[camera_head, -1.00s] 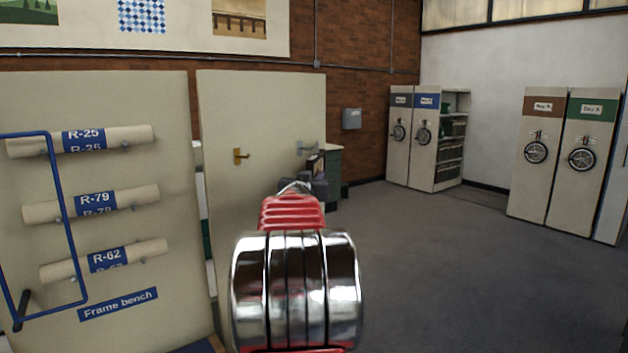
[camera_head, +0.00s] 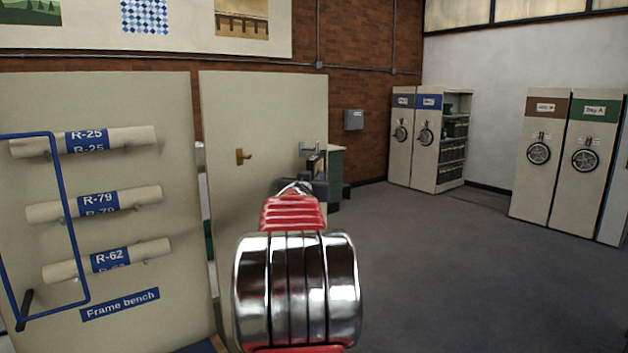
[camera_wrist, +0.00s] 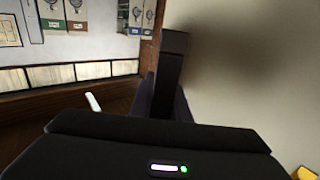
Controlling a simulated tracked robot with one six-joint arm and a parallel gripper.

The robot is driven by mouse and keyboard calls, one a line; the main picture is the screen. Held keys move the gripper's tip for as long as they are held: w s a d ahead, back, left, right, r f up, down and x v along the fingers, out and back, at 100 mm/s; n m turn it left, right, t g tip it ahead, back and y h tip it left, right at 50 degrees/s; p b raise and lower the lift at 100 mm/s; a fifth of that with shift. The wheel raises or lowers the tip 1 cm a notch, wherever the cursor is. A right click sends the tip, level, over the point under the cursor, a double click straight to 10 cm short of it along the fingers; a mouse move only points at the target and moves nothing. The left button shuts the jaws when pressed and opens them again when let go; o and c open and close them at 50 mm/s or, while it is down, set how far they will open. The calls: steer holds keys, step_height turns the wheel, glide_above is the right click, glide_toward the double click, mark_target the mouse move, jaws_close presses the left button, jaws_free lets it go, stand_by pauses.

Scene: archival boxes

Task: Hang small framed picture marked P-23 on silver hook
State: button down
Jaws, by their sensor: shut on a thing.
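A silver hook (camera_head: 308,148) sticks out near the right edge of the cream panel. A brass hook (camera_head: 243,157) is to its left on the same panel. My gripper (camera_head: 316,184) is shut on a small framed picture (camera_head: 316,164), seen nearly edge-on just below and right of the silver hook. The marking on the picture cannot be read. In the wrist view a dark finger of my gripper (camera_wrist: 170,75) shows, and the picture is mostly hidden. A pale rod (camera_wrist: 94,102) there may be the silver hook. I cannot tell whether picture and hook touch.
The cream panel (camera_head: 262,110) stands close in front of my arm. To its left is a board with rolls (camera_head: 105,202) and a blue rail (camera_head: 70,220). A green-sided cabinet (camera_head: 336,170) stands behind the panel's right edge. Open floor (camera_head: 450,270) lies to the right.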

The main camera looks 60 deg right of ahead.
steer(key=shift+w+d+r, duration=0.1)
steer(key=shift+w+d, duration=0.25)
steer(key=shift+w, duration=0.5)
stand_by(0.6)
steer(key=shift+w, duration=0.45)
stand_by(0.5)
steer(key=shift+w+f, duration=0.1)
steer(key=shift+f, duration=1.1)
stand_by(1.1)
steer(key=c, duration=1.8)
jaws_free()
steer(key=shift+d, duration=0.1)
steer(key=o, duration=0.3)
steer(key=shift+r, duration=0.2)
